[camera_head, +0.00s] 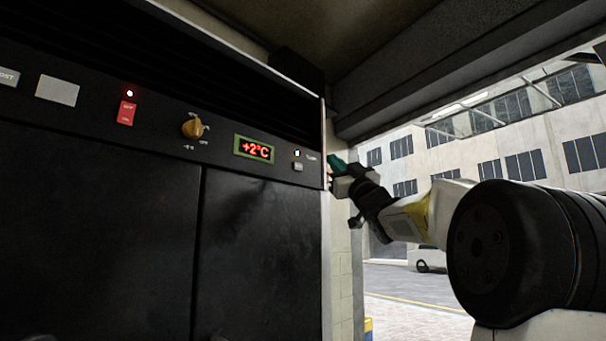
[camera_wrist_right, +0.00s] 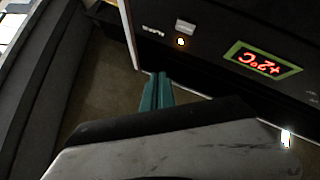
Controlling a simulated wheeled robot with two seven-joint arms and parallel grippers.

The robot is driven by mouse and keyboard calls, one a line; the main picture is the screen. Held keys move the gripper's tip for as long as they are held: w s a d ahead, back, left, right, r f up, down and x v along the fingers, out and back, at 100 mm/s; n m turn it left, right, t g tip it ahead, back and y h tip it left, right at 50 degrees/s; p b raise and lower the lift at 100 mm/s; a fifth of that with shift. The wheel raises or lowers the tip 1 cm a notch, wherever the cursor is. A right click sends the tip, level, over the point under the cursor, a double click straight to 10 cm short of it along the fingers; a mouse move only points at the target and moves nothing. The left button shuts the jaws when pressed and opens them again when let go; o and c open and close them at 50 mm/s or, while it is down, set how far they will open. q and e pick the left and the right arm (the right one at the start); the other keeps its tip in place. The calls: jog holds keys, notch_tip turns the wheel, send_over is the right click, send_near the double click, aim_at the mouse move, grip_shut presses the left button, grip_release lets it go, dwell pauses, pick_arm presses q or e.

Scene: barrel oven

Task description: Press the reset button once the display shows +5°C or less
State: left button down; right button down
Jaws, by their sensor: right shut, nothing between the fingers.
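The display (camera_head: 254,149) on the dark oven panel reads +2°C in red inside a green frame. It also shows upside down in the right wrist view (camera_wrist_right: 262,63). A small pale button (camera_head: 298,166) sits to its right under a small lit lamp (camera_head: 297,153); the button (camera_wrist_right: 185,27) and lamp (camera_wrist_right: 181,42) also show in the wrist view. The small label beside them is too blurred to read. My right gripper (camera_head: 336,163), with teal fingers (camera_wrist_right: 157,90), is shut and empty. It is just right of the panel's edge, apart from the button. My left gripper is not in view.
The panel also has an orange knob (camera_head: 193,128), a red switch (camera_head: 126,113) with a red lamp above it, and a blank pale plate (camera_head: 57,90). The oven's right edge borders a pale wall and an opening onto a street.

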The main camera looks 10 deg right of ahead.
aim_at(298, 167)
jog(key=shift+r, duration=0.15)
jog(key=w+a, duration=0.5)
jog(key=w, duration=0.2)
jog(key=shift+a, duration=0.15)
dwell(0.4)
jog(key=shift+w+a, duration=0.1)
dwell(1.9)
jog(key=shift+w+a, duration=0.15)
jog(key=shift+w, duration=0.05)
jog(key=shift+w+a, duration=0.25)
dwell(0.7)
jog(key=shift+s+d, duration=0.1)
dwell(0.4)
jog(key=shift+s+d, duration=0.4)
jog(key=shift+s, duration=0.05)
